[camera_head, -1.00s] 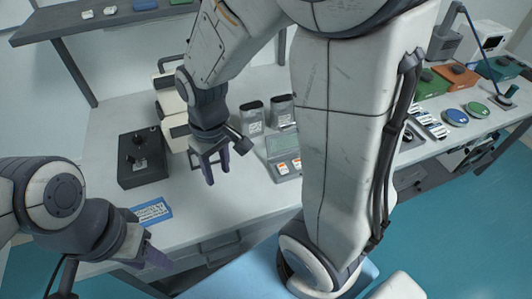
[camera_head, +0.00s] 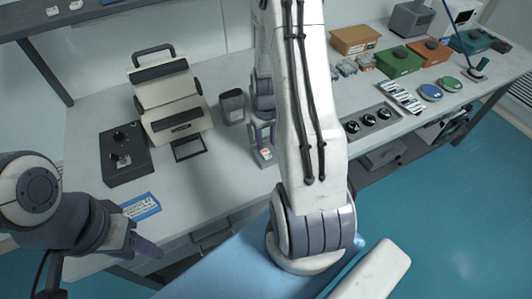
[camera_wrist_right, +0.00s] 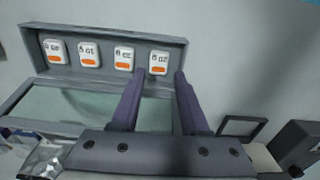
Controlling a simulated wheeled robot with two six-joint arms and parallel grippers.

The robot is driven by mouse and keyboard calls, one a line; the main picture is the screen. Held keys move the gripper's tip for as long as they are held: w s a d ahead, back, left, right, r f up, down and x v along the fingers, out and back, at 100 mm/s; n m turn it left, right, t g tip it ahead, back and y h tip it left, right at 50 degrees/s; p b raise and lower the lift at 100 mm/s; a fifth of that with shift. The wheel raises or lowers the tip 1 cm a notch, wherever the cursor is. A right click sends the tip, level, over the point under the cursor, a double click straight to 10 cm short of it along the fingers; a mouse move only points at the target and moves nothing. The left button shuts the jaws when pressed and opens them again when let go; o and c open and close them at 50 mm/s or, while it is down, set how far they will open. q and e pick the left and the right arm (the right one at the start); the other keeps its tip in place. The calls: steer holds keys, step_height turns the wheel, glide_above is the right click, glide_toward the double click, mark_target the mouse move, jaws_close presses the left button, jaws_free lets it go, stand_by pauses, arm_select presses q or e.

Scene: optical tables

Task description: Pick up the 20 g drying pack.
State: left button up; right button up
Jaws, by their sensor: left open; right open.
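Several small white packs with orange bands sit in a row in a grey tray (camera_wrist_right: 45,78) in the right wrist view. Their printed weights appear upside down and are too small to read surely, so I cannot tell which is the 20 g one. My right gripper (camera_wrist_right: 158,76) is open and empty; the rightmost pack (camera_wrist_right: 159,62) appears between its fingertips, and the pack (camera_wrist_right: 124,58) left of it is near the left finger. In the head view my right arm hides most of the tray. My left gripper (camera_head: 146,244) is open and empty at the table's front left edge.
A black control box (camera_head: 125,155), a cream machine (camera_head: 168,105) and a blue-white label card (camera_head: 141,206) stand on the left of the table. Black knobs (camera_head: 369,121) and coloured boxes (camera_head: 398,60) lie right.

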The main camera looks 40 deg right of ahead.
mark_target(267, 154)
steer(key=shift+s+f, duration=0.1)
steer(key=shift+f, duration=0.3)
step_height(267, 154, down, 3)
steer(key=shift+s+f+p, duration=0.1)
steer(key=shift+f+p, duration=0.05)
steer(key=shift+p, duration=0.6)
steer(key=shift+f, duration=0.45)
jaws_close()
steer(key=shift+r, duration=0.1)
